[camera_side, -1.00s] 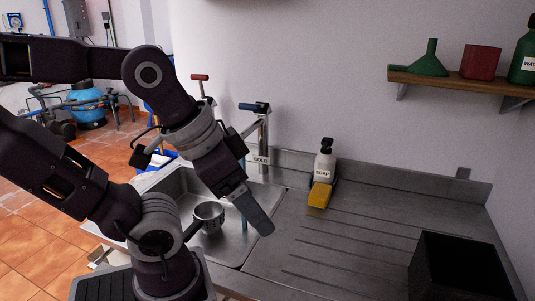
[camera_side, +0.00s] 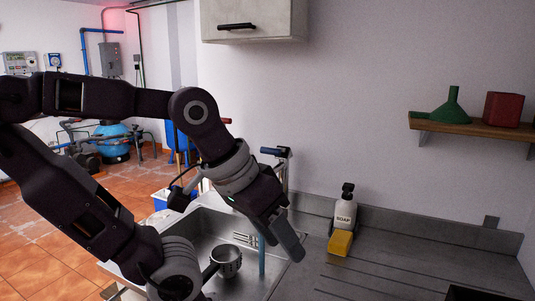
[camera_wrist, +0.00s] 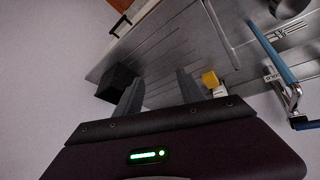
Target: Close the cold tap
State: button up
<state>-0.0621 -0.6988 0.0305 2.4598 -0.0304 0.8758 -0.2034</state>
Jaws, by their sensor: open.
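The cold tap is a chrome tap with a blue lever (camera_side: 272,151) in the side view, on the back wall above the sink. In the wrist view, its blue lever (camera_wrist: 300,124) and chrome body are at the right edge. A blue stream (camera_side: 262,258) falls into the sink, and shows as a blue strip in the wrist view (camera_wrist: 272,50). My gripper (camera_side: 288,240) is in front of and below the lever, apart from it. Its fingers (camera_wrist: 160,88) are spread and empty in the wrist view. My arm hides part of the tap body in the side view.
A red-handled tap (camera_side: 223,121) is partly behind my arm. A metal pot (camera_side: 226,262) sits in the sink (camera_side: 205,228). A soap bottle (camera_side: 345,210) and yellow sponge (camera_side: 340,242) stand right of it. A black box (camera_wrist: 115,83) is farther away. A wall cabinet (camera_side: 270,20) hangs above.

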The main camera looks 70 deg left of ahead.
jog(key=w+a+r+n, duration=0.1)
jog(key=w+a+n, duration=0.1)
jog(key=n, duration=0.2)
jog(key=w+a+r+n, duration=0.1)
jog(key=w+a+n, duration=0.2)
jog(key=n, duration=0.2)
jog(key=w+a+r+n+y, duration=0.1)
jog(key=w+a+n, duration=0.1)
jog(key=n, duration=0.3)
jog(key=shift+w+a+r+t, duration=0.25)
jog(key=shift+a+r+t, duration=0.15)
jog(key=shift+a, duration=0.3)
jog(key=c, duration=0.7)
jog(key=a+n, duration=0.2)
jog(key=w+a+r+n, duration=0.1)
jog(key=a+n, duration=0.1)
jog(key=n, duration=0.1)
jog(key=w+a+n+y, duration=0.1)
jog(key=a+n, duration=0.2)
jog(key=shift+w+r, duration=0.15)
jog(key=shift+r, duration=0.15)
grip_shut()
jog(key=n+y, duration=0.4)
jog(key=n, duration=1.5)
send_near(275, 151)
jog(key=s, duration=0.2)
jog(key=shift+g, duration=0.4)
jog(key=x, duration=1)
jog(key=shift+s+d+f, duration=0.15)
jog(key=shift+f, duration=0.15)
